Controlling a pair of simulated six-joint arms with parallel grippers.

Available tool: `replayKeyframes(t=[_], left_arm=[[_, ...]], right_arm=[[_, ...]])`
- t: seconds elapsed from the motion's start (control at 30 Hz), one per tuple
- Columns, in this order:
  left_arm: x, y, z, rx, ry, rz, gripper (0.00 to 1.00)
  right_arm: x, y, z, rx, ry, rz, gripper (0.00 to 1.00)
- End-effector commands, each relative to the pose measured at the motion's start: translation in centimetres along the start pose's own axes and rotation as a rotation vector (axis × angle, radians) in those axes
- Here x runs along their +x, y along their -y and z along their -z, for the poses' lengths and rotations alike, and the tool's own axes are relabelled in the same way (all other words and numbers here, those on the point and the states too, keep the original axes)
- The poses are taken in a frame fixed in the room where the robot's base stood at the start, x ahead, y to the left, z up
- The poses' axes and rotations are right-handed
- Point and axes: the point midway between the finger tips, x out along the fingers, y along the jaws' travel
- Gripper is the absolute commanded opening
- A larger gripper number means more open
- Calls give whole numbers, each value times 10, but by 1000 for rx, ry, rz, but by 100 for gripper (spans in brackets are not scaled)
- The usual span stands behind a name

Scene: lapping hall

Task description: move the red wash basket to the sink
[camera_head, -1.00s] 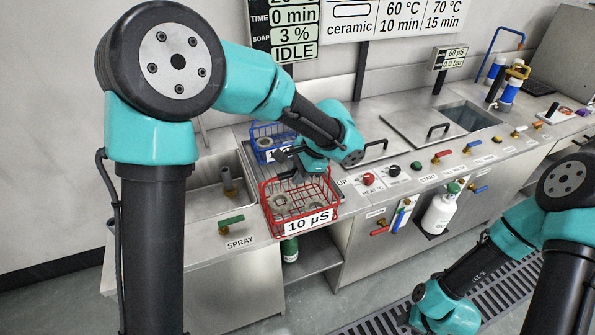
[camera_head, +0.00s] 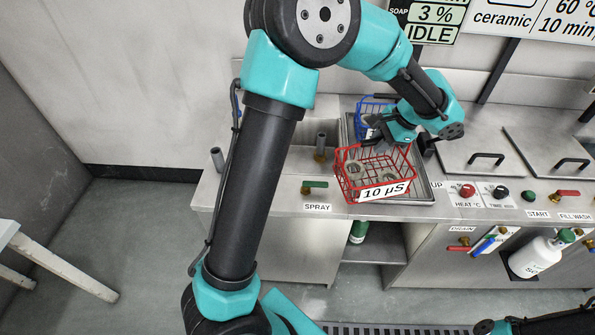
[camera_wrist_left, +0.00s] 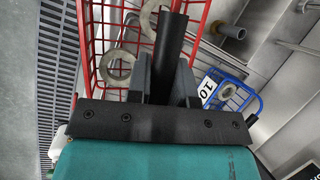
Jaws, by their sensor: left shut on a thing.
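The red wash basket (camera_head: 347,172), a wire basket with a "10 µS" plate, is at the drainboard by the counter's front edge in the head view. Grey rings lie in it. I cannot tell whether its base touches the surface. My left gripper (camera_head: 378,140) is at its back rim, shut on its dark handle. In the left wrist view the fingers (camera_wrist_left: 168,85) close around that dark bar (camera_wrist_left: 171,40), with red wires (camera_wrist_left: 82,45) beside it. The sink (camera_head: 294,160) is just left of the basket, partly hidden by my left arm. My right gripper is out of view.
A blue basket (camera_head: 366,106) stands close behind the red one. Grey standpipes (camera_head: 320,143) rise at the sink, and a green spray valve (camera_head: 315,184) is on its front. Lidded tanks (camera_head: 480,155) lie to the right. A table (camera_head: 60,263) is at far left.

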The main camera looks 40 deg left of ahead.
Motion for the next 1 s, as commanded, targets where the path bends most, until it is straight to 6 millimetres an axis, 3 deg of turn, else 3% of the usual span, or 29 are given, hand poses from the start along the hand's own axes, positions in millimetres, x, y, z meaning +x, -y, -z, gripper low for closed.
replayKeyframes(t=[0.1, 0.47, 0.7, 1.0], left_arm=[[9, 35, -12, -126, 20, -51, 0], [40, 126, -61, -493, 96, -202, 0], [64, 181, -106, -732, 151, -298, 0], [92, 237, -170, -1010, 218, -409, 0]], right_arm=[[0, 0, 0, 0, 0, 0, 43], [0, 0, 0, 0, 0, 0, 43], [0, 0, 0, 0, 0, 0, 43], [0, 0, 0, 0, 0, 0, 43]])
